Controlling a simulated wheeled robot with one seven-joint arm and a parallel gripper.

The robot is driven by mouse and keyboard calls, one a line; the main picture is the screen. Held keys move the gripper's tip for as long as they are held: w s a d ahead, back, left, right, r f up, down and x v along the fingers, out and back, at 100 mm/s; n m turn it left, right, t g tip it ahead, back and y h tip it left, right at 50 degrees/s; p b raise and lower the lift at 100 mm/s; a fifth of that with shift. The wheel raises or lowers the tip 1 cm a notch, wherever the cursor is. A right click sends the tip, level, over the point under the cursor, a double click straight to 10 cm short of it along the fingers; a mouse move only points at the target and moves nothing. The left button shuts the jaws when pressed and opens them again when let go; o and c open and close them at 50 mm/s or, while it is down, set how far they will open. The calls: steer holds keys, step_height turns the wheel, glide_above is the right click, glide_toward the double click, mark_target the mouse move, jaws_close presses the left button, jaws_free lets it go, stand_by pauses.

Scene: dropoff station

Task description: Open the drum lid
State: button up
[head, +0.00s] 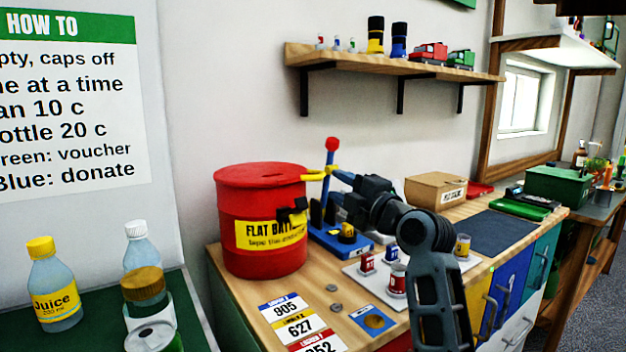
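The red drum (262,232) stands upright on the wooden counter at centre left, with a yellow flat-batteries label on its front. Its red lid (250,174) lies level on top, closed, with a small dark slot. A black and yellow piece sits at the drum's right side, below the rim; I cannot tell whether it is a latch or a fingertip. My gripper (318,192) reaches in from the right, close to the drum's right side. Its fingers blend with a blue lever device behind, so their opening and any contact are unclear.
The blue device with a red-knobbed lever (331,145) stands right of the drum. A white tray (375,274) with small red containers lies in front. Number cards (300,326) lie at the front edge. Bottles (55,290) stand at left. A wall shelf (400,66) hangs above.

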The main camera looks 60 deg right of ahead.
mark_target(321, 172)
steer(key=p+x, duration=0.1)
steer(key=x, duration=0.6)
steer(key=shift+w+d+p, duration=0.1)
steer(key=shift+w+p, duration=0.15)
steer(key=shift+p, duration=0.05)
jaws_close()
steer(key=shift+r, duration=0.1)
